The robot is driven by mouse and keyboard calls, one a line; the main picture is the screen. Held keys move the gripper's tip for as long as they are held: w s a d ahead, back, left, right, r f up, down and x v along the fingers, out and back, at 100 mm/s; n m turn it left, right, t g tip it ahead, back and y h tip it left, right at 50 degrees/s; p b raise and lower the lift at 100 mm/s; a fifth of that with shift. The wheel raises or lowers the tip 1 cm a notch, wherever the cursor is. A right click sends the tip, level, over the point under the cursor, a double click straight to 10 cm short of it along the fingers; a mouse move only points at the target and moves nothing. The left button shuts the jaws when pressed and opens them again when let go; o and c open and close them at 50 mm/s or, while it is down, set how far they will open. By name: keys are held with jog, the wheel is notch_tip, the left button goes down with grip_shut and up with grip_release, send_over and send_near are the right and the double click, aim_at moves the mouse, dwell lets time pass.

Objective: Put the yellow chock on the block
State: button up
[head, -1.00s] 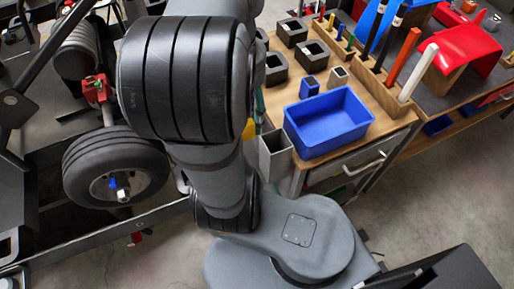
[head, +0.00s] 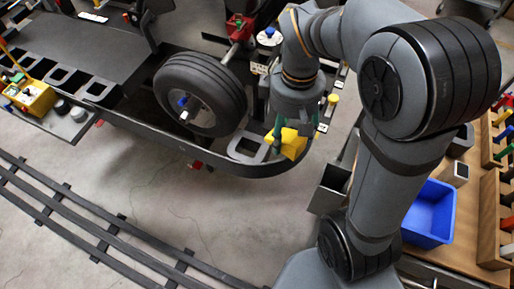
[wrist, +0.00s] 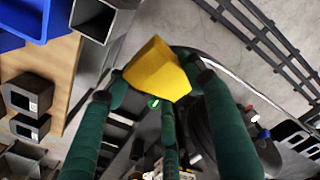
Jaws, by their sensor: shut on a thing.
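The yellow chock (head: 294,143) is held in the green fingers of my gripper (head: 280,132) over the rounded end of the dark kart stand. In the wrist view, the chock (wrist: 157,70) sits between the fingertips of my gripper (wrist: 150,82), which is shut on it. Just left of the chock in the head view, a grey block with an opening (head: 249,147) lies at the stand's edge. Whether the chock touches this block or is apart from it cannot be told. Part of the chock is hidden by the fingers.
A black wheel (head: 201,94) stands close left of the grey block. A blue bin (head: 430,212) and a grey open box (head: 331,188) are at right by the wooden bench. Dark rails (head: 95,238) cross the floor at lower left; the floor between is clear.

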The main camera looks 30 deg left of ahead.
jog(key=s+a+f+n, duration=0.2)
jog(key=s+a+n, duration=0.1)
jog(key=s+a, duration=0.25)
jog(key=p, duration=0.3)
send_over(256, 141)
notch_tip(256, 141, down, 7)
jog(key=shift+s+r, duration=0.1)
jog(key=shift+f, duration=0.2)
jog(key=shift+w+f+p, duration=0.2)
jog(key=shift+f+p, duration=0.15)
jog(key=shift+f, duration=1.65)
jog(key=shift+f, duration=0.1)
jog(key=o, duration=0.7)
jog(key=shift+f, duration=0.1)
jog(key=o, duration=0.5)
